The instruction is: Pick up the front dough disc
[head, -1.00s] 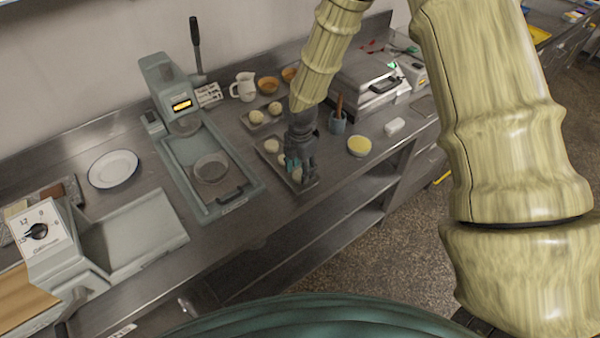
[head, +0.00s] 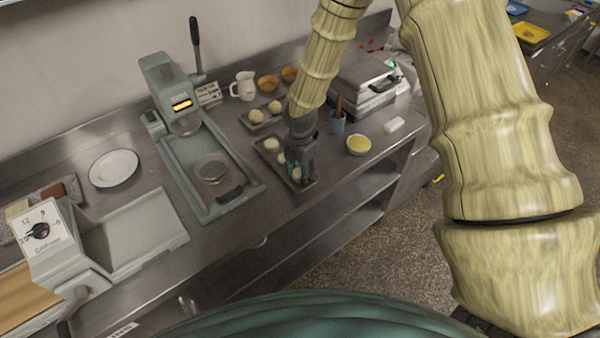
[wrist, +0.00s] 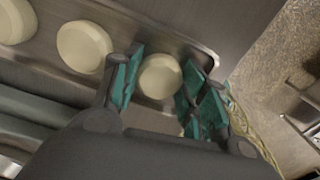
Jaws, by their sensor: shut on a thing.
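The front dough disc (wrist: 160,77), pale and round, sits between the teal fingers of my gripper (wrist: 158,84) in the wrist view. My gripper is shut on it, pointing down at the front end of a metal tray (wrist: 205,52). In the head view the gripper (head: 299,174) partly hides the front disc (head: 296,175) and the tray (head: 310,184). I cannot tell whether the disc touches the tray. Two more pale discs lie in a row behind it in the wrist view, a middle one (wrist: 84,46) and a far one (wrist: 14,20).
A second tray with dough balls (head: 256,116) stands behind. A yellow-filled bowl (head: 359,145) and a grey cup with a wooden tool (head: 337,122) are to the right. The press (head: 205,165) is to the left. The counter's front edge is close to the tray.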

